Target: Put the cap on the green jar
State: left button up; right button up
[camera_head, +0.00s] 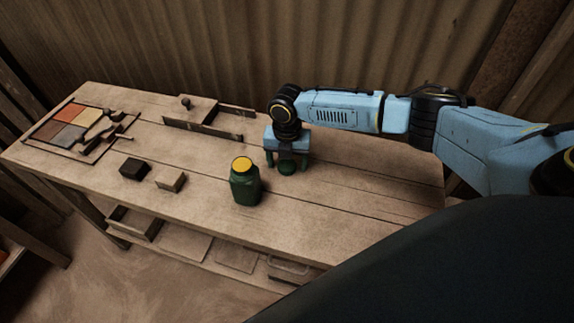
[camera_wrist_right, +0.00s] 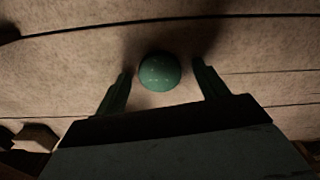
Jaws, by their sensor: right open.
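The green jar (camera_head: 245,184) stands upright on the wooden table, with a flat yellow top surface. A small round green cap (camera_head: 287,169) lies on the table to the right of the jar and a little farther back. In the right wrist view the cap (camera_wrist_right: 159,72) is a smooth green dome. My right gripper (camera_head: 287,160) points down over the cap, open. Its two fingers stand on either side of the cap, and a gap shows on each side in the right wrist view. My left gripper is not in view.
A tray of coloured tiles (camera_head: 42,147) lies at the table's far left. A dark block (camera_head: 133,169) and a tan block (camera_head: 169,180) lie left of the jar. A wooden press-like fixture (camera_head: 199,110) stands at the back. The table's right part is clear.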

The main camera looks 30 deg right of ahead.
aim_at(287, 165)
jog(key=shift+c, duration=0.3)
jog(key=c, duration=1)
jog(key=shift+o, duration=0.2)
jog(key=shift+r, duration=0.1)
notch_tip(287, 165, up, 10)
jog(key=p, duration=0.1)
